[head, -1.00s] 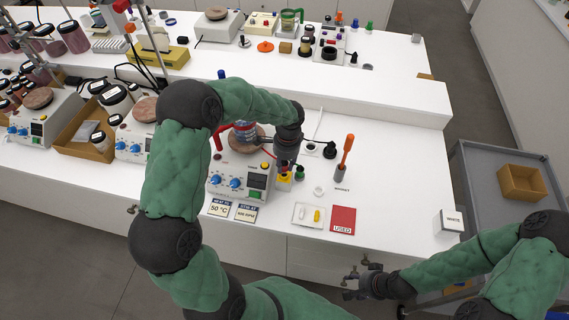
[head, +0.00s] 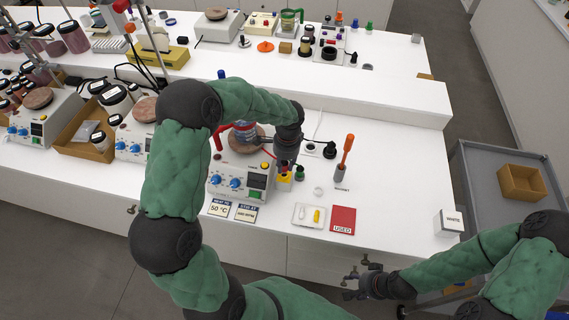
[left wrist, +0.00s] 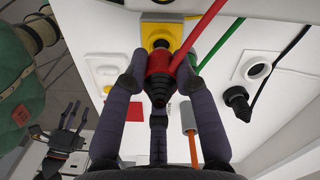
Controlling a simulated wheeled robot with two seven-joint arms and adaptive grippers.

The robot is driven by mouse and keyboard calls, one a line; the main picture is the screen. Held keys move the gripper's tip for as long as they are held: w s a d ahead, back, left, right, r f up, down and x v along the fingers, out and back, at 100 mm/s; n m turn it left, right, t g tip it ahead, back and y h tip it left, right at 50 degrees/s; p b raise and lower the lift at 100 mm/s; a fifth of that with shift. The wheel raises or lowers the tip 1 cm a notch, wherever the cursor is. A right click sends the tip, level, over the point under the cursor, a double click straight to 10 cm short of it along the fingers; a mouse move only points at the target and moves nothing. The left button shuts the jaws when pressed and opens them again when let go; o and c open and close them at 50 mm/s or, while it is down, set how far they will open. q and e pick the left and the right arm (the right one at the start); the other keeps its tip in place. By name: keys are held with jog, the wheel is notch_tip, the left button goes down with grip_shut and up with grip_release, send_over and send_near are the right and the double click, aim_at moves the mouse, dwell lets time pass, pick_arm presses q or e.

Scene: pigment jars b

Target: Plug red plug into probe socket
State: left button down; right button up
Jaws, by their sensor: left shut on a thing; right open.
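My left gripper (left wrist: 155,82) is shut on the red plug (left wrist: 158,75), a ribbed red and black piece with a red cable running up and right. In the left wrist view a yellow block (left wrist: 164,28) with a dark round socket lies just beyond the plug. The plug overlaps the socket in this view, so I cannot tell whether they touch. In the head view the left gripper (head: 286,160) is right above the yellow block (head: 285,179), beside the hotplate (head: 238,180). My right gripper (head: 361,280) is open and empty, in front of the bench.
A white round socket (left wrist: 255,68) and a black plug (left wrist: 237,102) lie to the right. A green piece (head: 300,172), an orange-handled rod (head: 347,150), a white tray (head: 296,222) and a red card (head: 343,220) are nearby. The bench's right part is mostly clear.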

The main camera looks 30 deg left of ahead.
pick_arm(q)
jog(key=shift+f+b, duration=0.85)
jog(key=shift+f, duration=0.35)
jog(key=c, duration=0.9)
grip_release()
jog(key=r, duration=1.2)
jog(key=shift+w+d, duration=0.25)
jog(key=shift+d, duration=0.05)
